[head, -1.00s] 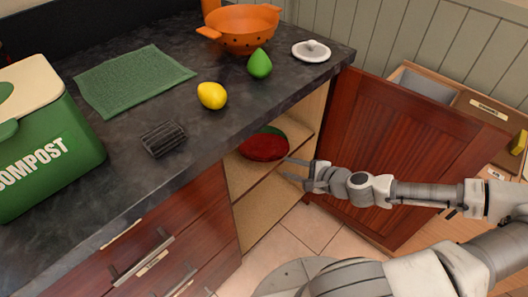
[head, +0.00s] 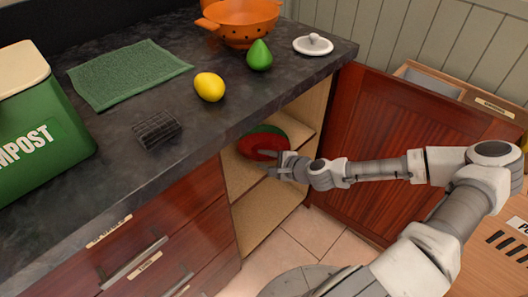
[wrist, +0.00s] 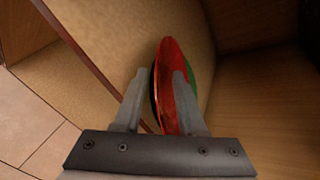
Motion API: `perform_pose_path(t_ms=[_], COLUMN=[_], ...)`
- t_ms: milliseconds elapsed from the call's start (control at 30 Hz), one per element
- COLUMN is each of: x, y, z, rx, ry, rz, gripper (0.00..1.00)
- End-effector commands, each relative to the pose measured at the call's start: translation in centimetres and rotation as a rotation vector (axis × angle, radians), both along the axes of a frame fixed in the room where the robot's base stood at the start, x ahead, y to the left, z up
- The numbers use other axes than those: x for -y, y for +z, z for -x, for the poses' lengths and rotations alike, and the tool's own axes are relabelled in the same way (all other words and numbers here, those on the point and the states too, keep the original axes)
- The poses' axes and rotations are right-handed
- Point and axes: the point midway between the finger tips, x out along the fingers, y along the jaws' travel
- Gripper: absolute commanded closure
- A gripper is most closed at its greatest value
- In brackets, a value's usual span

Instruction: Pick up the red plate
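The red plate (head: 262,142) lies on the upper shelf of the open cabinet below the counter, with a green dish (head: 279,131) against its far side. In the wrist view the red plate (wrist: 169,72) shows nearly edge-on, and a strip of the green dish (wrist: 192,78) shows to its right. My gripper (head: 272,163) is at the cabinet opening, at the plate's near right edge. In the wrist view its two fingers (wrist: 158,85) are apart. The plate's near edge shows between them, with the right finger overlapping it. Contact cannot be told.
The counter (head: 110,140) overhangs the shelf. On it are a lemon (head: 209,87), a green pear (head: 259,55), an orange colander (head: 245,25) and a white lid (head: 313,44). A lower shelf (head: 265,220) looks empty.

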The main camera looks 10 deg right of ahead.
Motion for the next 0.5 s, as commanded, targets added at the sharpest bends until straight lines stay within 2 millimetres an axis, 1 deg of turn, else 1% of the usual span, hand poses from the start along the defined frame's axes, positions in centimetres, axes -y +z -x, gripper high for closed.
perform_pose_path(t_ms=[33,133,400,467,500], x=[-0.36,-0.69,-0.75,-0.74,-0.75], y=[-0.52,-0.75,-0.71,-0.72,-0.71], z=[-0.49,-1.03,-1.17,-1.17,-1.16], rx=[0.000,0.000,0.000,0.000,0.000], ry=[0.002,0.000,0.000,0.000,0.000], rz=[0.000,0.000,-0.001,-0.001,-0.001], gripper=[0.60,0.60,0.60,0.71,0.78])
